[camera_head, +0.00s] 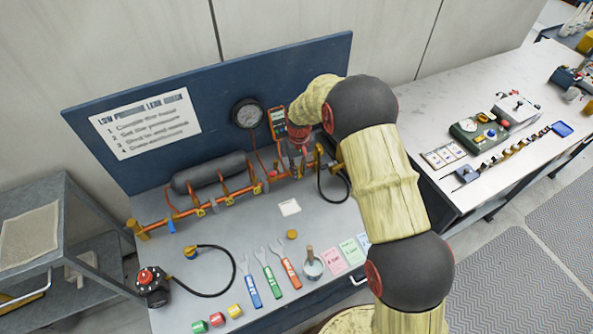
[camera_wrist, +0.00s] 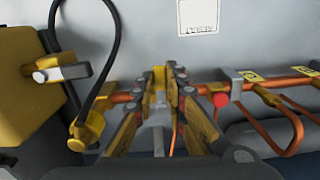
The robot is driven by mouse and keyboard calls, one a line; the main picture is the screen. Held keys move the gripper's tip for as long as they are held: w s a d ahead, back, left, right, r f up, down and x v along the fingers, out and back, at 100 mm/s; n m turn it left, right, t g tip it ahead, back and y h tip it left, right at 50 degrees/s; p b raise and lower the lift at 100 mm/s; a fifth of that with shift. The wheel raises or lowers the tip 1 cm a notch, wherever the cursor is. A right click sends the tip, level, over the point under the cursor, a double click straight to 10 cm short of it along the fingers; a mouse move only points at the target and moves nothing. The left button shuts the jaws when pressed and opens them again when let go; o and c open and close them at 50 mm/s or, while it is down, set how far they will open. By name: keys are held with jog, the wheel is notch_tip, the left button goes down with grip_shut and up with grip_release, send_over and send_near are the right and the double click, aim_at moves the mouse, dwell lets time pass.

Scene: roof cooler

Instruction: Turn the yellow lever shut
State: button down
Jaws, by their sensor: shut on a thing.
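My gripper (camera_wrist: 165,82) is shut on a small yellow piece, the yellow lever (camera_wrist: 159,76), at the copper pipe in the wrist view. Its two fingers stand on either side of the lever and hide much of the valve body. In the head view my gripper (camera_head: 298,160) reaches down to the right part of the copper pipe (camera_head: 235,193), and my arm covers part of this area. The lever cannot be made out there. Whether it lies along or across the pipe is not clear.
A black hose (camera_wrist: 109,60) loops close to the left of my fingers in the wrist view. A red cap (camera_wrist: 220,100) sits just right of them. A dark tank (camera_head: 210,172), a gauge (camera_head: 247,113) and a blue backboard (camera_head: 215,90) stand behind. Wrenches (camera_head: 270,280) lie in front.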

aim_at(300, 173)
jog(key=shift+w+d+r+n, duration=0.1)
jog(key=shift+w+d+n, duration=0.05)
jog(key=shift+n, duration=0.25)
jog(key=c, duration=1.8)
grip_release()
notch_tip(300, 173, up, 12)
